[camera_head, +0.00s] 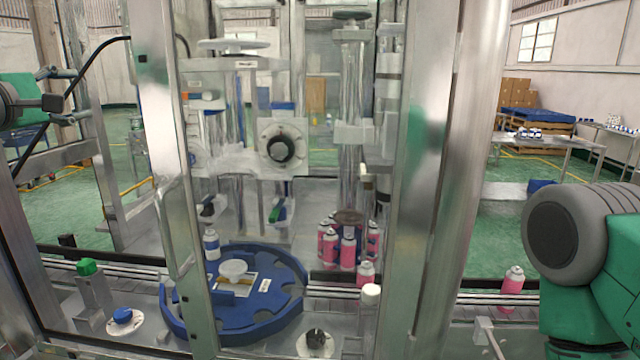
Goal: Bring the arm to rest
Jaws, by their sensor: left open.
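My left gripper (76,95) is at the left edge, raised in front of the machine's left side. Its two fingers are spread apart with nothing visible between them. My right arm (590,260) shows at the right edge as a green link with a grey round joint. Its gripper is out of the picture. Neither arm visibly holds anything, as far as the frame shows.
A metal-framed crimping machine with a glass door (175,230) fills the middle. Inside are a blue rotary plate (285,310) and several pink cans (348,250). A lone pink can (512,280) stands on the conveyor near my right arm. A green button (86,267) is at front left.

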